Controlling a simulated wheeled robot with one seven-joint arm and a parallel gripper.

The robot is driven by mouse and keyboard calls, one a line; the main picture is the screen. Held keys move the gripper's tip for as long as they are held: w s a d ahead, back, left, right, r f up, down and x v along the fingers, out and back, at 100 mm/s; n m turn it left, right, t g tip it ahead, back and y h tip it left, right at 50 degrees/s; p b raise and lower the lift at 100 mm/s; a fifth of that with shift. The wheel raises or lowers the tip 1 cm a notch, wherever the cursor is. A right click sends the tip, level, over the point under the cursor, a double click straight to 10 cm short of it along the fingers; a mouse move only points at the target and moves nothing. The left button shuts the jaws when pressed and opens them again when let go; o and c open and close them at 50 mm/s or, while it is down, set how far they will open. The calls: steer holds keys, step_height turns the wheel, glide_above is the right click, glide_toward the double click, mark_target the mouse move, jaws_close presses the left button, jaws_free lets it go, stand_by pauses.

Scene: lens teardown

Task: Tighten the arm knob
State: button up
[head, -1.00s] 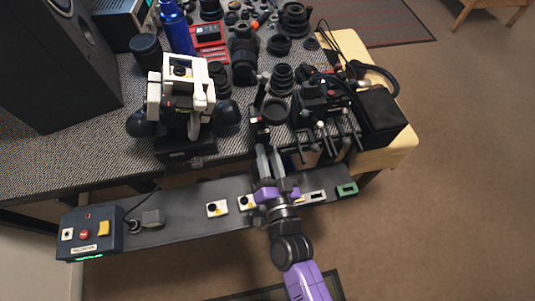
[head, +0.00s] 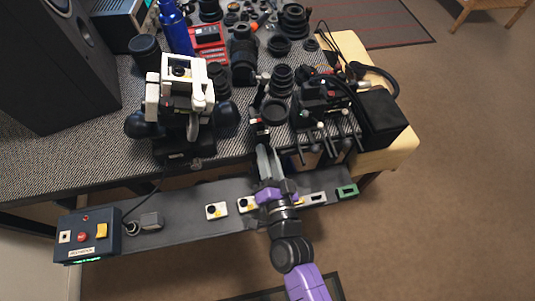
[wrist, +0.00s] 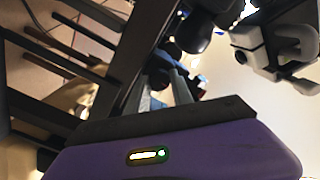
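My gripper (head: 264,148) reaches up from the front edge of the table. Its grey fingertips are at the lower end of a slim black upright part (head: 259,128) with small red and white marks. I take this to be the arm that carries the knob. The knob cannot be picked out clearly; the fingers hide it or it blends with the dark parts. In the wrist view the two grey fingers (wrist: 163,90) point away, with a gap between them and a dark rounded piece (wrist: 158,72) at their tips. Whether they grip it is unclear.
A white device (head: 187,85) on a black base stands to the left. A rack with black prongs (head: 325,135) is close on the right. A grey shelf (head: 180,222) with several small blocks and a control box (head: 90,240) runs below my gripper. Lenses crowd the table behind.

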steer(key=o, duration=0.4)
steer(key=shift+c, duration=0.2)
steer(key=b+v, duration=0.1)
steer(key=v, duration=0.6)
steer(key=shift+s, duration=0.4)
steer(key=shift+d, duration=0.1)
